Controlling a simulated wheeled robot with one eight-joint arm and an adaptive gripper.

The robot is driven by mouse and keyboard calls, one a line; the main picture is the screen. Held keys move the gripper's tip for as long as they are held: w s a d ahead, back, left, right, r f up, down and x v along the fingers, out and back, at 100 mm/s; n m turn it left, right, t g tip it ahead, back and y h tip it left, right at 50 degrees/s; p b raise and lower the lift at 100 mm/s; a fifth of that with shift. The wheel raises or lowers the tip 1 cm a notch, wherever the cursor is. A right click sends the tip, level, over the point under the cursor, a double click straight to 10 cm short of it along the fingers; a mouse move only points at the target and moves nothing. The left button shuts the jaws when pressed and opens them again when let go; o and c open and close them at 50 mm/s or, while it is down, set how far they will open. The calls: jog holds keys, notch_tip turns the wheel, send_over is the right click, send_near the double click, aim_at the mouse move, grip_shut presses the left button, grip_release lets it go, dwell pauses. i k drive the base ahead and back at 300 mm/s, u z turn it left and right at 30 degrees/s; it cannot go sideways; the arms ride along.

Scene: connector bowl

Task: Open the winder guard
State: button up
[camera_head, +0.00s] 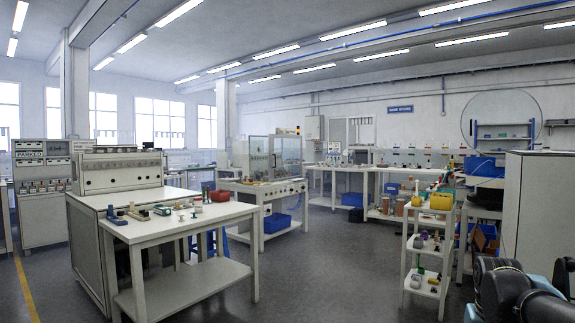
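A machine on a white bench (285,193) stands in the middle distance, and a clear-panelled enclosure (289,152) sits on it. This enclosure looks like the winder guard, but I cannot be sure at this distance. Its clear panels appear upright around the machine; I cannot tell whether any panel is open. Dark links of my own arm show at the bottom right corner, far from the enclosure. My gripper is not in view.
A white table (190,228) with small parts stands at the left front, partly before the machine bench. A narrow white shelf cart (427,262) with bins stands at the right. A blue bin (277,222) sits under the machine bench. Grey floor (335,270) lies open between table and cart.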

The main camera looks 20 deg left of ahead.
aim_at(272, 138)
jog(key=u, duration=0.85)
jog(key=i, duration=7.45)
jog(key=z, duration=0.2)
